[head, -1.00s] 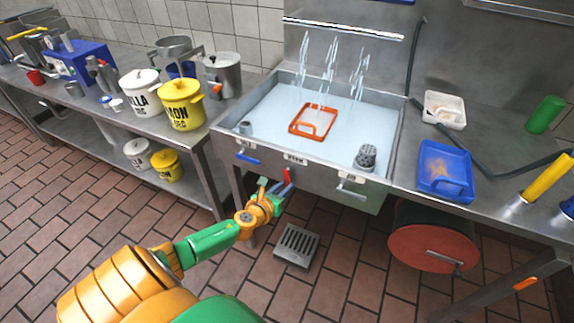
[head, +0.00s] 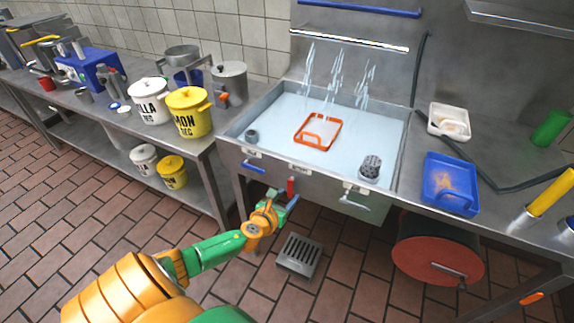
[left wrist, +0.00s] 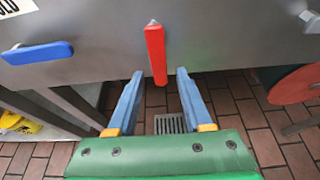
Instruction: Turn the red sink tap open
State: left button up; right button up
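The red tap handle (head: 291,187) hangs down from the front panel of the sink (head: 225,128). In the left wrist view, the red handle (left wrist: 156,52) points almost straight down. My left gripper (head: 283,195) is in front of the sink panel, close to the handle. In the left wrist view, my left gripper (left wrist: 159,75) is open, with blue fingers. The handle's lower end appears between the two fingertips, with a gap on each side. I cannot tell whether it lies at their depth. My right gripper is not in view.
A blue lever (head: 254,167) is left of the red handle, a grey lever (head: 348,199) right. The sink holds water and an orange tray (head: 318,131); streams fall at its back. A floor grate (head: 299,254) and red drum (head: 438,247) are below.

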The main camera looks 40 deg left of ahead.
pick_arm(q)
jog(key=shift+s+r, duration=0.2)
jog(key=shift+s, duration=0.05)
jog(key=p+v, duration=0.2)
jog(key=v, duration=0.4)
jog(key=shift+s, duration=0.25)
jog(key=shift+d, duration=0.1)
